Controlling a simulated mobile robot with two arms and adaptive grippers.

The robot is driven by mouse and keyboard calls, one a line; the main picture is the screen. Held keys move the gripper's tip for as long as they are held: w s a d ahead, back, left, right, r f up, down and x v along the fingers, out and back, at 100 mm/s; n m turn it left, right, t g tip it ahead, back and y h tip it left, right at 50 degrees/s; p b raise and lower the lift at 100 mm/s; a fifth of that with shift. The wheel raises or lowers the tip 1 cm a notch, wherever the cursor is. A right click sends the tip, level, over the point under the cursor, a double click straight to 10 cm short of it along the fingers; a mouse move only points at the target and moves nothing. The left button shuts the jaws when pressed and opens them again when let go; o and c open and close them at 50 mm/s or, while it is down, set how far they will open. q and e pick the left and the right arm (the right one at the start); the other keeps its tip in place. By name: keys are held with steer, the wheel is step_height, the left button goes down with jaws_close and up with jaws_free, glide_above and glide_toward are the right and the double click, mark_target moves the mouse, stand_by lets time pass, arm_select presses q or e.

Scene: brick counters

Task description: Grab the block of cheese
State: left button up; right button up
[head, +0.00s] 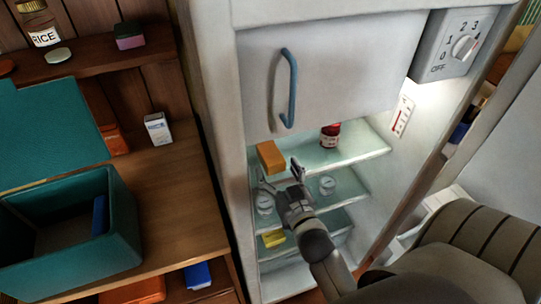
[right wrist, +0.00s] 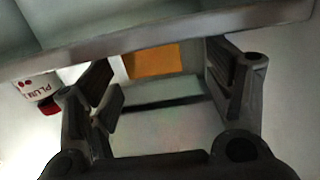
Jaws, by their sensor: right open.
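An orange block (head: 270,157), which looks like the cheese, sits on the top glass shelf of the open fridge. A smaller yellow block (head: 273,239) lies on a lower shelf; I cannot tell what it is. My right gripper (head: 281,177) is inside the fridge, open and empty, just in front of the orange block. In the right wrist view the orange block (right wrist: 152,62) shows beyond and between the open fingers (right wrist: 163,85), apart from them. My left gripper is not in view.
A red-labelled jar (head: 330,135) stands on the top shelf right of the orange block; it shows in the right wrist view (right wrist: 42,90). Glass jars (head: 327,185) stand on the shelf below. The freezer door (head: 340,75) hangs above. A teal box (head: 125,230) stands left.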

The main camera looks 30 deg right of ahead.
mark_target(270, 152)
steer(key=shift+x, duration=0.95)
steer(key=shift+w+d+r+p, duration=0.1)
steer(key=shift+w+d+p, duration=0.2)
steer(key=shift+w, duration=0.3)
steer(key=p+x, duration=0.1)
steer(key=x, duration=0.3)
steer(key=shift+d, duration=0.1)
steer(key=c, duration=1.2)
steer(key=shift+c, duration=0.4)
